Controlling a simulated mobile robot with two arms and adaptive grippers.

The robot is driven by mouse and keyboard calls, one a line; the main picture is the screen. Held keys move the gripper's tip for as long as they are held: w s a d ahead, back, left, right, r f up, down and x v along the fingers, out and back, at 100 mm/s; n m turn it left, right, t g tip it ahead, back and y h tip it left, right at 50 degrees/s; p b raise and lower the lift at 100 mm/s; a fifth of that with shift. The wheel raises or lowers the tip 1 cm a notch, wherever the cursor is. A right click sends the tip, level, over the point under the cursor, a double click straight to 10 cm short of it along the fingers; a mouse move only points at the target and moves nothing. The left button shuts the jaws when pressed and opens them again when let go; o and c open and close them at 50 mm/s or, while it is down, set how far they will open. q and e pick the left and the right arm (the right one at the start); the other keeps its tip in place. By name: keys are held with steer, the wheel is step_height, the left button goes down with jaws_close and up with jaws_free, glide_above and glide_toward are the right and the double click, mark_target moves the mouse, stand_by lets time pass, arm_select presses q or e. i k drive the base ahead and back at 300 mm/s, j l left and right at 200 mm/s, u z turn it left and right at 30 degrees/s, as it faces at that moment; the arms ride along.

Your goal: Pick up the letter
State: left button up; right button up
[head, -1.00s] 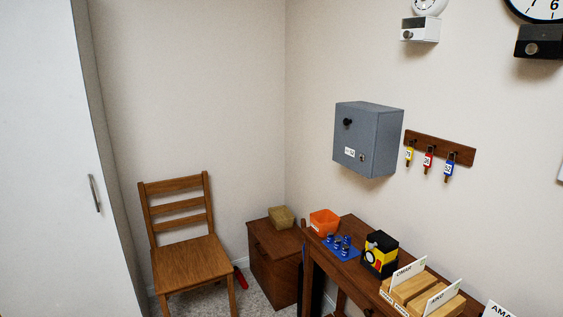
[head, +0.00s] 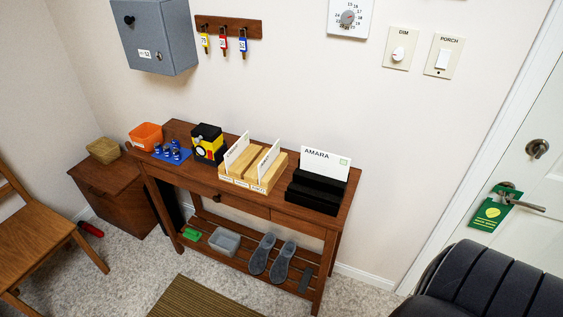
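A white letter (head: 326,163) with the name AMARA and a small green stamp mark stands upright in a stepped black holder (head: 312,197). The holder sits at the right end of the brown wooden table (head: 344,207). The letter's lower edge is hidden by the holder. Neither of my grippers is in view.
Left of the holder, a wooden block (head: 259,188) holds two upright white cards. A yellow and black box (head: 207,142), blue items and an orange bin (head: 146,135) stand farther left. Shoes (head: 282,262) lie on the lower shelf. A door (head: 530,180) is at right.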

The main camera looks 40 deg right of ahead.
mark_target(312, 160)
steer(key=z, duration=1.55)
